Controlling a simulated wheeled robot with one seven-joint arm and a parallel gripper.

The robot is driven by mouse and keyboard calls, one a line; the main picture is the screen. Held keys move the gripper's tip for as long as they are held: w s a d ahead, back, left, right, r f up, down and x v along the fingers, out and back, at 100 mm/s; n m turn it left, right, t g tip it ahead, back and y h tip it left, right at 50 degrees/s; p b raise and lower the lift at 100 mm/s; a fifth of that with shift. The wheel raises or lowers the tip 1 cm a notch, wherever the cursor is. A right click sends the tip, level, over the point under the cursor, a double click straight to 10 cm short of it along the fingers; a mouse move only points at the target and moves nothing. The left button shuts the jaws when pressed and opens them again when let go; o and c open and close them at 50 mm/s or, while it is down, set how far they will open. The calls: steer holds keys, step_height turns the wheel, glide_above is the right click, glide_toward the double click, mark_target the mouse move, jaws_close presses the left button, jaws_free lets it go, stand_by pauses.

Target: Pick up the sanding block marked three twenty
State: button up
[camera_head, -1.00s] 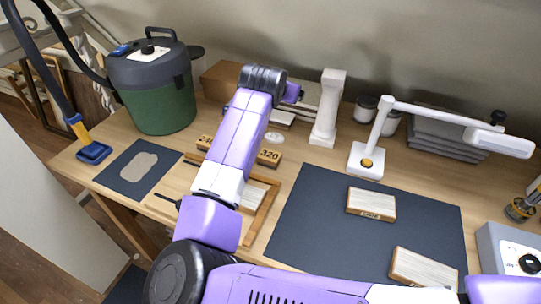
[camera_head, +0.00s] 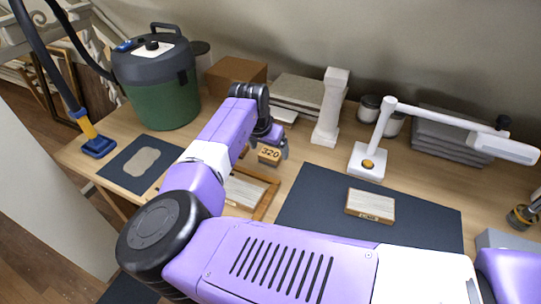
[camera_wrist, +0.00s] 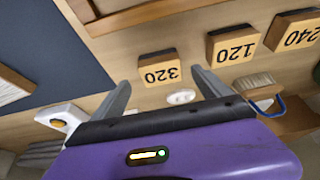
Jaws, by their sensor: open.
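The sanding block marked 320 (camera_head: 269,156) stands on the wooden table between the picture frame and the white pillar. Its number also faces the wrist view (camera_wrist: 159,71). My gripper (camera_wrist: 160,78) is open, with the block showing between and just beyond its fingertips; I cannot tell whether they touch it. In the head view my gripper (camera_head: 269,146) is low at the block, partly hidden by my arm. Blocks marked 120 (camera_wrist: 232,46) and 240 (camera_wrist: 293,30) stand beside it in the wrist view; my arm hides them in the head view.
A wooden frame (camera_head: 262,206) lies close in front of the block. A white pillar (camera_head: 330,108) and a white lamp (camera_head: 367,163) stand to the right. A brush (camera_wrist: 256,82) is near the 120 block.

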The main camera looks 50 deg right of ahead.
mark_target(270, 154)
steer(key=shift+x, duration=1.35)
steer(key=shift+w, duration=0.1)
steer(key=shift+c, duration=0.5)
steer(key=c, duration=1.4)
steer(key=shift+o, duration=0.2)
steer(key=shift+r, duration=0.1)
step_height(270, 154, up, 20)
steer(key=b, duration=0.1)
